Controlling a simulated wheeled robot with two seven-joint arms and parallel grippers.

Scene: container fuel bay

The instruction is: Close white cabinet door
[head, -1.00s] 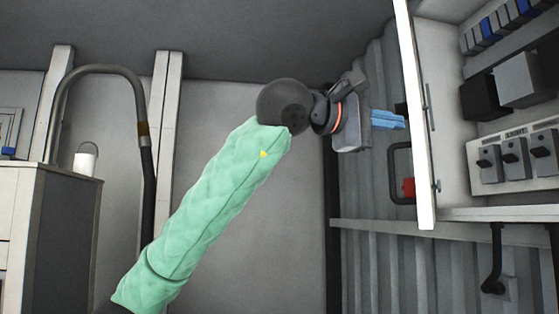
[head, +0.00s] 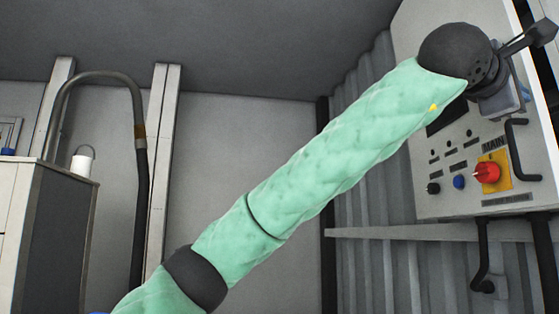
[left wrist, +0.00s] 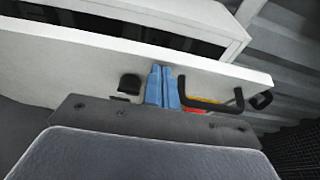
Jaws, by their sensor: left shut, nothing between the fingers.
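The white cabinet door (head: 445,185) is at the right of the head view, its outer face turned toward me. It carries a red MAIN switch (head: 487,172) and a black handle (head: 521,150). In the left wrist view the door (left wrist: 60,62) stands ajar, with a dark gap between it and the cabinet body (left wrist: 170,14). My left gripper (left wrist: 163,86) is shut and empty, its blue fingers against or very near the door's outer face beside the handle (left wrist: 212,100). In the head view my wrist hides the fingertips. My right gripper is not in view.
Below the cabinet hangs a black pipe or lever (head: 482,262). A corrugated wall (head: 370,270) with a horizontal rail lies behind. At left stand a grey cabinet (head: 50,220) with a white pail (head: 84,160) and a dark curved pipe (head: 140,110). The middle wall is clear.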

